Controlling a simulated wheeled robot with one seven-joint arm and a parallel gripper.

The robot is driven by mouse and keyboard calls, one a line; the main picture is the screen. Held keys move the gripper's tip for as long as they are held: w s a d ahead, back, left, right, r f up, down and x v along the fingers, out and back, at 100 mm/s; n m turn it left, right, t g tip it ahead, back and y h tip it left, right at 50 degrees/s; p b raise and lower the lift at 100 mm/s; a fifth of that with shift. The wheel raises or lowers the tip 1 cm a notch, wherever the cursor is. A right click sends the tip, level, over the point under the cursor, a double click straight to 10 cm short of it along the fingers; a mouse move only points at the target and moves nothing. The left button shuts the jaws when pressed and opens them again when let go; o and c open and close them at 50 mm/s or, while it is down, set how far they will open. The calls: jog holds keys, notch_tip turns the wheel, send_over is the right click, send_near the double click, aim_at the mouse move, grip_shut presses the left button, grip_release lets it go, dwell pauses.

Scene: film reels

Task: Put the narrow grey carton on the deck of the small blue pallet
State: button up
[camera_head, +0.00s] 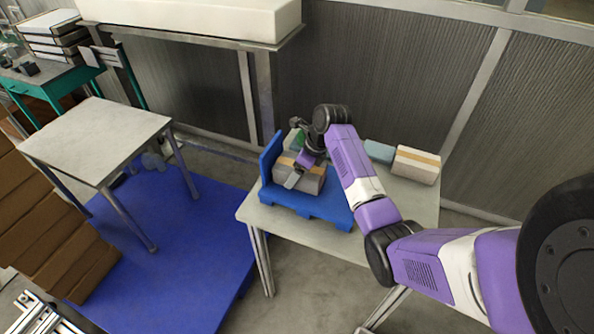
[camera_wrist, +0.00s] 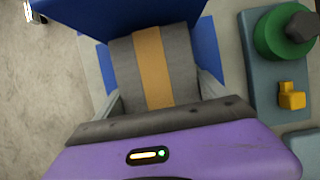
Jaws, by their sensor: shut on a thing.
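The narrow grey carton (camera_head: 312,180), with an orange-tan tape band, is at the small blue pallet (camera_head: 326,206) on the light table. In the wrist view the carton (camera_wrist: 128,66) fills the space between my fingers, and blue pallet parts (camera_wrist: 206,55) show beside and beyond it. My gripper (camera_head: 299,172) is shut on the carton from above. In the head view the carton appears on or just above the pallet deck, close to its upright blue end wall (camera_head: 270,160). I cannot tell whether its underside touches the deck.
A white carton with a tan band (camera_head: 416,165) and a blue-grey box (camera_head: 379,151) stand at the table's back right. A green round thing (camera_wrist: 280,35) and a yellow piece (camera_wrist: 291,96) are right of the pallet. The table's front right (camera_head: 405,205) is bare.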

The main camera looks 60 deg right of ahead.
jog(key=shift+f, duration=0.1)
jog(key=o, duration=1.9)
jog(key=v, duration=1.2)
